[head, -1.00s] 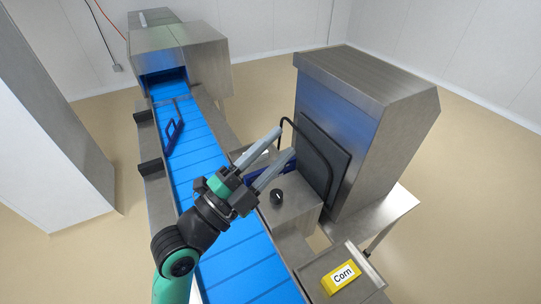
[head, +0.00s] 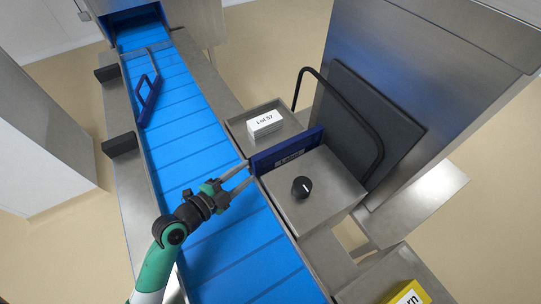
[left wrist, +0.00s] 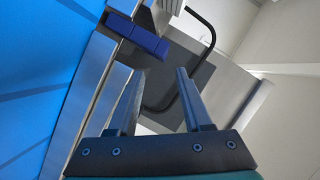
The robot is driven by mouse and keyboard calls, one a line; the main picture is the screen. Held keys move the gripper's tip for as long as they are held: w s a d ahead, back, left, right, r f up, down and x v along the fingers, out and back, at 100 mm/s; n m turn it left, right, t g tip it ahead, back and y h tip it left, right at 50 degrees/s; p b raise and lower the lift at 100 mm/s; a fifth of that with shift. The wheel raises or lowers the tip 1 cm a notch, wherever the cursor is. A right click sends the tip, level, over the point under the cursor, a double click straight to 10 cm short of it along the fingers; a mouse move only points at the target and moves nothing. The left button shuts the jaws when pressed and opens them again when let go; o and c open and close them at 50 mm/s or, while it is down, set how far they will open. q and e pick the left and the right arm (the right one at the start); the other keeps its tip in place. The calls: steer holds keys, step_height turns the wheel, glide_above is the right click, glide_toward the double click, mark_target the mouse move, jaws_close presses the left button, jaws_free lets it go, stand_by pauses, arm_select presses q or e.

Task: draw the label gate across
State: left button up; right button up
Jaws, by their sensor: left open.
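A dark blue bar with a small printed patch (head: 287,152), which looks like the label gate, stands along the edge of a steel box beside the belt. It also shows in the left wrist view (left wrist: 137,35), beyond my fingertips. My left gripper (head: 248,172) is open over the belt's right edge, with its fingertips close to the bar's near left end. I cannot tell whether they touch it. In the left wrist view the gap between my fingers (left wrist: 160,76) looks empty. My right gripper is not in view.
A blue frame (head: 147,92) lies across the left part of the blue belt (head: 205,160). A white "Lot 57" stack (head: 264,123) sits in a tray behind the bar. A black knob (head: 302,187) and a bent black handle (head: 345,110) stand nearby. A yellow block (head: 408,293) is at bottom right.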

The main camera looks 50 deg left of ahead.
mark_target(266, 156)
arm_select(q)
steer(key=x, duration=1.2)
steer(key=shift+a+r, duration=0.1)
steer(key=shift+r, duration=0.1)
jaws_close()
stand_by(0.9)
